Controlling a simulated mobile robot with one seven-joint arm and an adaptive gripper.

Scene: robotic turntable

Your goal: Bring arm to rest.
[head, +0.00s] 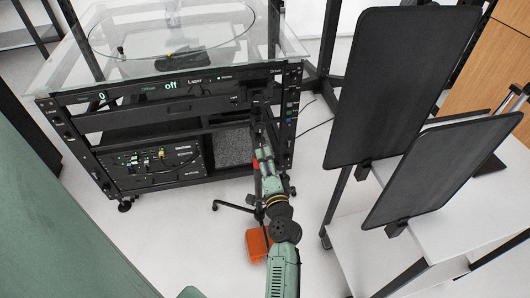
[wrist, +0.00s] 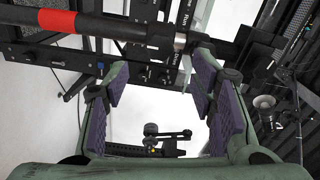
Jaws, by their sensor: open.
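My gripper (wrist: 160,72) is open in the wrist view, with its two purple-padded fingers wide apart and nothing between the pads. A dark bar with a red band (wrist: 57,21) crosses the top of that view beyond the fingertips; I cannot tell if it touches them. In the head view my green arm reaches up from the bottom to the front right of the black equipment rack (head: 120,95). The turntable's round glass disc (head: 215,48) lies on top of the rack.
The rack's front panel shows lit displays reading "0" and "off". Two large black panels (head: 400,85) stand at the right by white tables (head: 400,250). An orange object (head: 257,243) is on the floor beside my arm.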

